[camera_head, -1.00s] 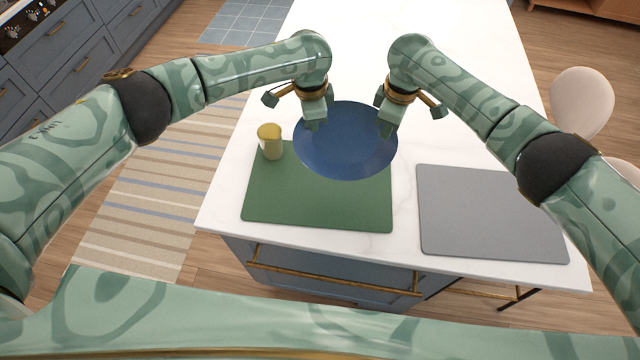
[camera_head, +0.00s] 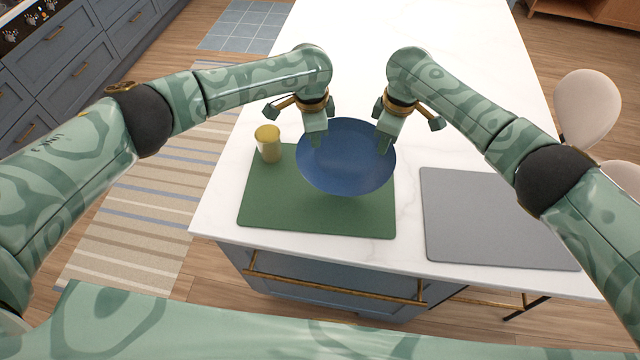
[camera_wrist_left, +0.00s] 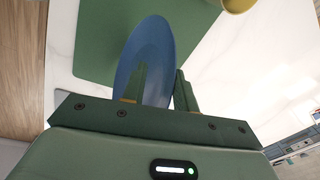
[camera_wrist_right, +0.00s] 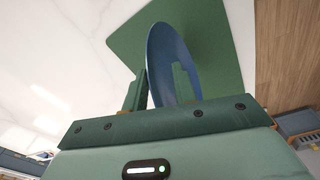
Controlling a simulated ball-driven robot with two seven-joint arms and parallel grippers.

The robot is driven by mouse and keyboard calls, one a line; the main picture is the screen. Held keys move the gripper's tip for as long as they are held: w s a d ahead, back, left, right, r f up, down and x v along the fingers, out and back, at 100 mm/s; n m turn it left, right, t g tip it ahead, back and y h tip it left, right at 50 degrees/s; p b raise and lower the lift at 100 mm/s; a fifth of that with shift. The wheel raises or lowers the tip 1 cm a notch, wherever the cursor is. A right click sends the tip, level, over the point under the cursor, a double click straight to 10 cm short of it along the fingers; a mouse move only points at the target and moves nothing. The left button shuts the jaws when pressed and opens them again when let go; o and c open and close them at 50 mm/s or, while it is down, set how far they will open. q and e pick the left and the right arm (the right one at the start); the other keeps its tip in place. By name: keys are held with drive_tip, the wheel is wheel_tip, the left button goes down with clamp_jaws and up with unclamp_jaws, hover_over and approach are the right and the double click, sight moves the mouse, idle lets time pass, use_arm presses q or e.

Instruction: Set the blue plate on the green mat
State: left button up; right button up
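The blue plate (camera_head: 346,160) is held between my two grippers, over the back right part of the green mat (camera_head: 290,208). A dark shadow on the mat below it suggests it is a little above the surface. My left gripper (camera_head: 314,146) is shut on the plate's left rim; the rim passes between its fingers in the left wrist view (camera_wrist_left: 158,95). My right gripper (camera_head: 386,142) is shut on the right rim, seen in the right wrist view (camera_wrist_right: 158,92). The plate hides the mat's back right part.
A yellow-topped cup (camera_head: 268,143) stands at the mat's back left corner, close to the plate's left side. A grey mat (camera_head: 490,222) lies to the right on the white counter (camera_head: 410,205). The counter's front edge runs just before both mats.

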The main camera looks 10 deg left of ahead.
use_arm(q)
drive_tip(key=shift+o, duration=0.3)
drive_tip(key=o, duration=0.8)
drive_tip(key=shift+c, duration=0.2)
use_arm(e)
drive_tip(key=shift+d, duration=0.1)
